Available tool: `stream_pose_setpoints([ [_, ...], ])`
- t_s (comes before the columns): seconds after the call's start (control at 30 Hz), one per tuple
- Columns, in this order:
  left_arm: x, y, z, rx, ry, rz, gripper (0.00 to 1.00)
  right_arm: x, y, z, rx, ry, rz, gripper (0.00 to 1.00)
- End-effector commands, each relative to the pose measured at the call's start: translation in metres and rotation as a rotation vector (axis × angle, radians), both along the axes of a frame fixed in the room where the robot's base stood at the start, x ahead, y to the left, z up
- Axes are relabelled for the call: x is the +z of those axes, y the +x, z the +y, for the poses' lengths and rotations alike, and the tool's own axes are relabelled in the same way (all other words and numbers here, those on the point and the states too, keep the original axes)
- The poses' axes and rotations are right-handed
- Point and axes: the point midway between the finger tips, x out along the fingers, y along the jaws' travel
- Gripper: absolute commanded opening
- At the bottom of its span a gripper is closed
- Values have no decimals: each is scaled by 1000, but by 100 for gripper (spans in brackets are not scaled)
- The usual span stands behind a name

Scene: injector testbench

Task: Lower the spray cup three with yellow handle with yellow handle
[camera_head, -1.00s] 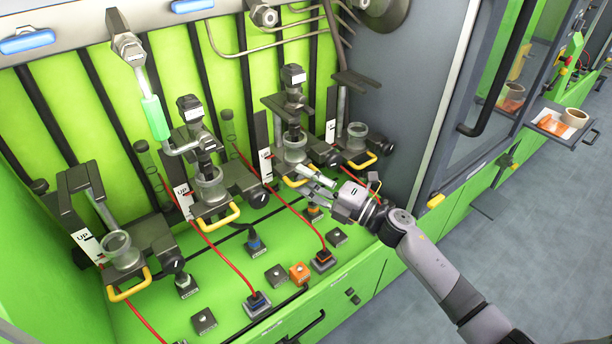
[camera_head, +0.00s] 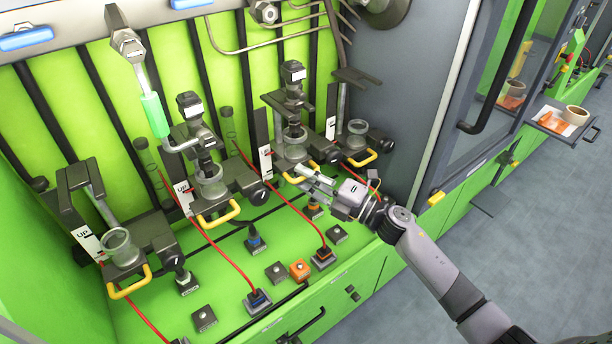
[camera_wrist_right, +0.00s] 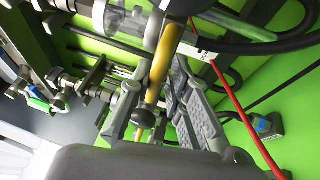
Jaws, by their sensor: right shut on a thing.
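Spray cup three (camera_head: 295,143) is a clear glass cup on a dark holder, third from the left in the row in the head view. Its yellow handle (camera_head: 293,177) juts toward the front. My right gripper (camera_head: 308,178) reaches in from the lower right and is shut on this handle. In the right wrist view the yellow handle (camera_wrist_right: 160,65) runs between the two fingers of my right gripper (camera_wrist_right: 155,115). The gripper covers part of the handle in the head view. My left gripper is not in view.
Similar cups with yellow handles stand on both sides: a far left cup (camera_head: 117,243), a second cup (camera_head: 210,183) and a right cup (camera_head: 357,130). Red cables (camera_head: 215,255) rise from plugs on the green bench (camera_head: 240,315). A grey wall (camera_head: 400,90) stands right of the row.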

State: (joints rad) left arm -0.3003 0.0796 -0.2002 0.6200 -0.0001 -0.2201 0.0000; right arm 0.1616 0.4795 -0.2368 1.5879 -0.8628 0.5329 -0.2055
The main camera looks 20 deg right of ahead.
Motion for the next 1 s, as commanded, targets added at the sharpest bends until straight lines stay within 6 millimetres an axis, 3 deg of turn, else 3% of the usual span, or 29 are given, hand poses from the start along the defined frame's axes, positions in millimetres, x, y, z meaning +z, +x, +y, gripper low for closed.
stream_pose_setpoints([
  [0.33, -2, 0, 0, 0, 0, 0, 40, 2, 1, -1, -2, -1, -12, 0],
  [0.73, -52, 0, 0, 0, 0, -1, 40, -56, 1, -1, -2, -5, -6, 0],
  [1.0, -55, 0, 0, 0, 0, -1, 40, -60, 1, -1, -3, -6, -7, 0],
])
